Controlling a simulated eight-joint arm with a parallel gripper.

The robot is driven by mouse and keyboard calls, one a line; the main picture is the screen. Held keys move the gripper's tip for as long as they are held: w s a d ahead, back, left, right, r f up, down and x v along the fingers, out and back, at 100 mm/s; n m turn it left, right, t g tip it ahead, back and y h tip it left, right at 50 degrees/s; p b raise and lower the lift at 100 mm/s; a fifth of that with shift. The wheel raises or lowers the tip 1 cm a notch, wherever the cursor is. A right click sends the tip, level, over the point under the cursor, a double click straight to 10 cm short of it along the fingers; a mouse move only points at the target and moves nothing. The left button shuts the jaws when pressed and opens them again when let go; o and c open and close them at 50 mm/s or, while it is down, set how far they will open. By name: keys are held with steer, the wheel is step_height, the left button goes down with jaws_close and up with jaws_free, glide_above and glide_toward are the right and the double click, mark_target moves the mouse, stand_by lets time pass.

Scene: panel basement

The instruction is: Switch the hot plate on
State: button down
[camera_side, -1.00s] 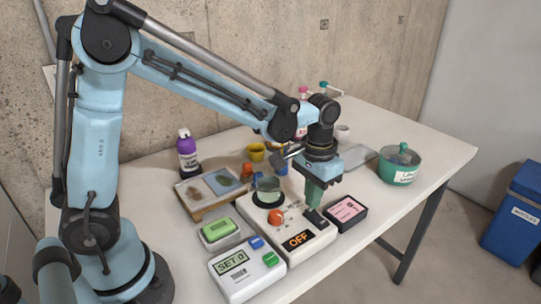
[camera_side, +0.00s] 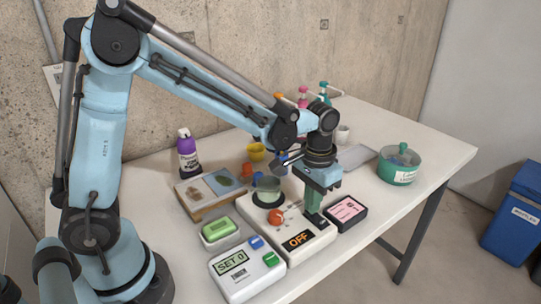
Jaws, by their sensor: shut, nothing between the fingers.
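The hot plate (camera_side: 310,251) is a white box on the table with an orange-red knob (camera_side: 275,217) on its top. The fingertips are at the right part of the hot plate, over a dark part there, to the right of the knob. I cannot tell whether they touch it.
A white box reading "SET 0" (camera_side: 236,278) with blue and green buttons stands at the front left. A lidded green pot (camera_side: 398,168) stands farther right.

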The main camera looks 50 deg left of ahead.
steer(key=shift+f, duration=0.25)
steer(key=shift+r, duration=3.55)
steer(key=s+a+r+t, duration=0.1)
steer(key=s+a+t, duration=0.5)
steer(key=s, duration=0.3)
steer(key=shift+s+r+t, duration=0.3)
steer(key=shift+s+t, duration=0.1)
steer(key=shift+t, duration=0.2)
